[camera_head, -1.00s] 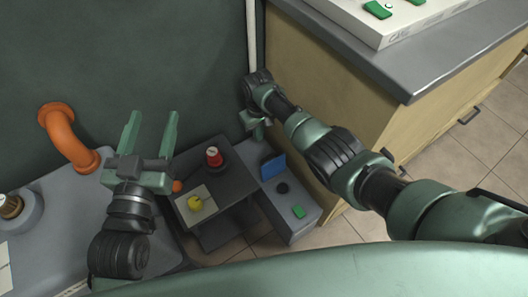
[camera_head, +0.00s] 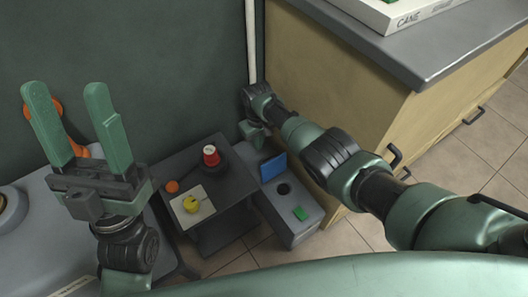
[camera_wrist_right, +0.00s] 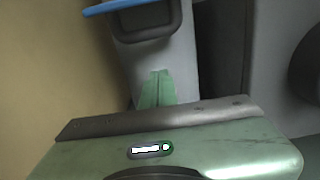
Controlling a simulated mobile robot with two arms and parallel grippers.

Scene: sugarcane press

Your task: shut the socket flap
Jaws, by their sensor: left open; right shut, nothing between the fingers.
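The blue socket flap (camera_head: 273,167) stands raised at the back end of a grey box (camera_head: 305,222), which has a round black socket (camera_head: 284,189) and a green button (camera_head: 300,214). In the right wrist view the blue flap (camera_wrist_right: 122,5) shows edge-on at the top, by a dark-framed recess (camera_wrist_right: 150,22). My right gripper (camera_head: 257,137) is behind the flap in the head view, apart from it. Its fingers (camera_wrist_right: 158,76) are shut and empty, pointing at the grey surface. My left gripper (camera_head: 67,92) is open and empty, far left of the flap.
A dark stand (camera_head: 233,190) left of the box holds a red button (camera_head: 210,155), a yellow knob (camera_head: 191,204) and an orange ball (camera_head: 172,186). A wooden cabinet (camera_head: 340,90) rises close on the right. An orange pipe (camera_head: 74,140) is behind my left gripper.

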